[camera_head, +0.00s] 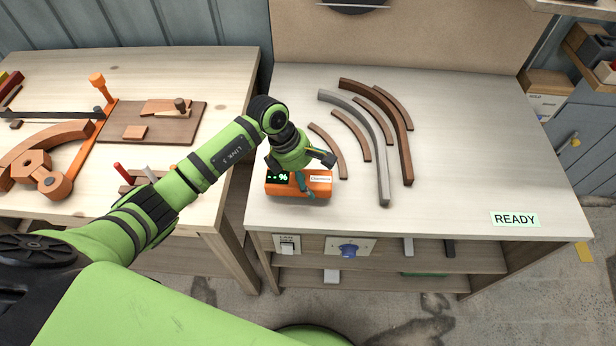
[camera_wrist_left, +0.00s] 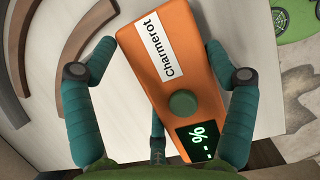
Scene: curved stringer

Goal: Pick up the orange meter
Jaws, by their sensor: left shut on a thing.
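The orange meter (camera_head: 318,188) is a small box at the left front of the right-hand table. It has a dark display with green characters and a white label. In the head view the left gripper (camera_head: 303,182) is over the meter from above. I cannot tell whether the meter is clear of the tabletop. My right gripper is not in view.
Several curved brown strips (camera_head: 385,115) and a grey curved strip (camera_head: 372,138) lie right of the meter. A "READY" label (camera_head: 515,219) is at the front right. The left table (camera_head: 215,80) holds orange and wooden parts. The right side of the table is clear.

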